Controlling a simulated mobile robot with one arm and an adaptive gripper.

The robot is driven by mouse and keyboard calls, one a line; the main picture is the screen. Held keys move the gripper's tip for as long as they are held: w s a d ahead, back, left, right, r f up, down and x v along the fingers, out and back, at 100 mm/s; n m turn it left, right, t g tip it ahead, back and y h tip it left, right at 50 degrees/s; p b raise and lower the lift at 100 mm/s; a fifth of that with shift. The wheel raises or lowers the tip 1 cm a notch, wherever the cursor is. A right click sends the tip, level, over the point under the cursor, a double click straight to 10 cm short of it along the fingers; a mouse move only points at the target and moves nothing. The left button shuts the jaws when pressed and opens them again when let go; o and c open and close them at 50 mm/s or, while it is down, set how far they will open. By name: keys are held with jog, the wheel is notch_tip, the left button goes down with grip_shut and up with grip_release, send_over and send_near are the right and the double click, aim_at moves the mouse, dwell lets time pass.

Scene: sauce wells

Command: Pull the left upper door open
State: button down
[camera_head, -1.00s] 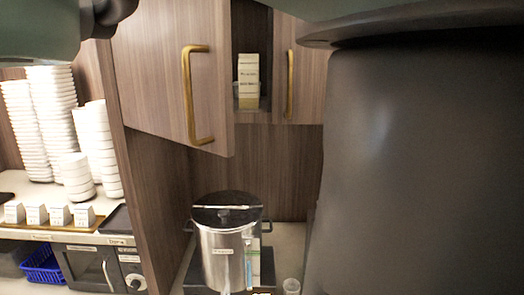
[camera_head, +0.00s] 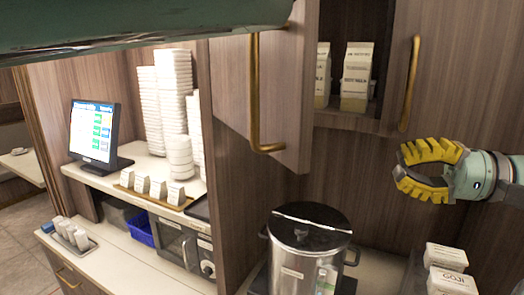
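The left upper door (camera_head: 272,90) is a brown wood-grain panel with a long brass handle (camera_head: 254,95). It stands ajar, swung out toward me, and its top is hidden behind my teal arm link. The right upper door (camera_head: 445,75) has its own brass handle (camera_head: 410,85). My gripper (camera_head: 402,167) has yellow ribbed fingers, spread apart and empty. It is right of the left door, below the right door's handle, and appears to touch neither.
Cartons (camera_head: 356,76) stand in the cabinet between the doors. A steel pot (camera_head: 305,262) stands below, with white cartons (camera_head: 447,270) at right. Left are stacked white bowls (camera_head: 174,90), a monitor (camera_head: 93,130) and a microwave (camera_head: 175,240). My arm link crosses the top.

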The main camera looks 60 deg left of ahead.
jog(key=s+d+p+x, duration=0.1)
jog(key=s+p+x, duration=0.1)
jog(key=p+x, duration=0.8)
jog(key=shift+s+a, duration=0.75)
jog(key=shift+s, duration=0.35)
